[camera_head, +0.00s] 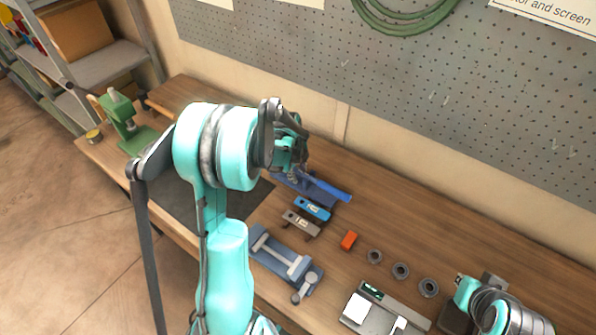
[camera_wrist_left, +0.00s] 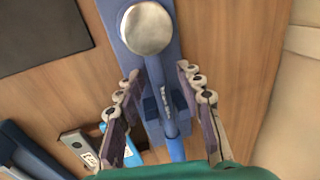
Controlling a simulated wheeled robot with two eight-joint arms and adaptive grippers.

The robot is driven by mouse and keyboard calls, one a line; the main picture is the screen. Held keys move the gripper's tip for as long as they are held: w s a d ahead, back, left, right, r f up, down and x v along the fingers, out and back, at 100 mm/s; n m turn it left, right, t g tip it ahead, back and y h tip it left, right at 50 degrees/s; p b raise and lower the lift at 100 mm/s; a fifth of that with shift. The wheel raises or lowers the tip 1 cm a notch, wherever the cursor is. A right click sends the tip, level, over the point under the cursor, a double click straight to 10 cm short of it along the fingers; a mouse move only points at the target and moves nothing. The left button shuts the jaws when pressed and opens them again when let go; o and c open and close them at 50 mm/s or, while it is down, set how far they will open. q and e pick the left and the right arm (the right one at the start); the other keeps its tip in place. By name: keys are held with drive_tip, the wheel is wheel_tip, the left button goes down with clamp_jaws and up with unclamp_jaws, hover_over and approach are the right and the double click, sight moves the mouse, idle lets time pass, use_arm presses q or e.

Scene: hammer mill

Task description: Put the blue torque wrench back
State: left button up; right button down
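The blue torque wrench (camera_wrist_left: 157,72) has a round silver head and a blue shaft. In the left wrist view it lies along a blue holder (camera_wrist_left: 170,22), between two raised blocks. In the head view its blue handle (camera_head: 331,189) sticks out to the right, and the rest is partly hidden by my arm. My left gripper (camera_wrist_left: 160,105) is open, with one finger on each side of the shaft and a visible gap on both sides. It also shows in the head view (camera_head: 291,158), above the holder. My right gripper (camera_head: 466,290) is at the lower right; its fingers are unclear.
Beside the holder lie a blue labelled block (camera_head: 313,209) and a grey one (camera_head: 301,223). A pegboard (camera_head: 400,75) stands behind. A green press (camera_head: 124,118) is left.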

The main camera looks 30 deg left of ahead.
use_arm(q)
wheel_tip(320, 180, up, 12)
drive_tip(key=s, duration=0.2)
drive_tip(key=shift+s+a, duration=0.15)
drive_tip(key=shift+s, duration=0.05)
wheel_tip(320, 180, up, 17)
drive_tip(key=s+p, duration=0.1)
drive_tip(key=p, duration=1.2)
drive_tip(key=shift+s+f, duration=0.15)
drive_tip(key=shift+a, duration=0.1)
